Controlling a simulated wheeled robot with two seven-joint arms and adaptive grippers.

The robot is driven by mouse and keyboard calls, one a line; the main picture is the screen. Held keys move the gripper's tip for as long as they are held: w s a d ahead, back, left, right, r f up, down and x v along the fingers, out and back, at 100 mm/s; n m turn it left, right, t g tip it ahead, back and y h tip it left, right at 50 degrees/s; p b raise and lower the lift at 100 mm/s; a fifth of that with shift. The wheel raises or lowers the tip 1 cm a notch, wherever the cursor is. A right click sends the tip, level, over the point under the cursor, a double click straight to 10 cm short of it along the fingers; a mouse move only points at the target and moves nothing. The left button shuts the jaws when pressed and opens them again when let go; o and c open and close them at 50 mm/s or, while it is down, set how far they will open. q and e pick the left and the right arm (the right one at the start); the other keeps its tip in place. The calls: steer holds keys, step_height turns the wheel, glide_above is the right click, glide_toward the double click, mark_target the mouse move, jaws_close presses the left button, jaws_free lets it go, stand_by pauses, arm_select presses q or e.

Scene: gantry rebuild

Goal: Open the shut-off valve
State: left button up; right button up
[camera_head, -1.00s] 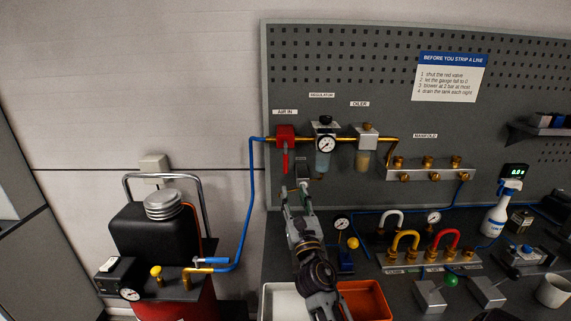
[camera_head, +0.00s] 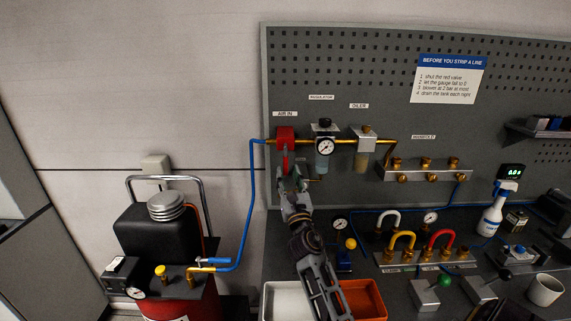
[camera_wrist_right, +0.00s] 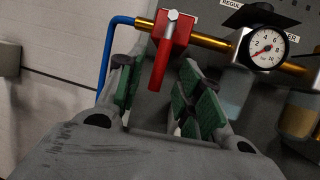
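The red shut-off valve (camera_head: 285,133) sits on the brass pipe under the AIR IN label, with its red lever (camera_head: 285,157) hanging straight down across the pipe. In the right wrist view the valve body (camera_wrist_right: 170,27) is at the top and the lever (camera_wrist_right: 160,66) points down. My right gripper (camera_head: 292,180) is just below the valve. Its green-padded fingers (camera_wrist_right: 160,88) are spread apart, with the lever's lower end showing between them; I cannot tell whether they touch it. My left gripper is in neither view.
The regulator gauge (camera_head: 325,147) and the oiler (camera_head: 363,143) are close to the valve's right. A blue hose (camera_head: 249,200) runs down on its left to the compressor (camera_head: 158,235). A white bin (camera_head: 284,300) and an orange bin (camera_head: 364,299) are below my right arm.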

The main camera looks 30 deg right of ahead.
mark_target(286, 168)
steer(key=shift+p+x, duration=0.65)
steer(key=shift+x, duration=1.85)
jaws_close()
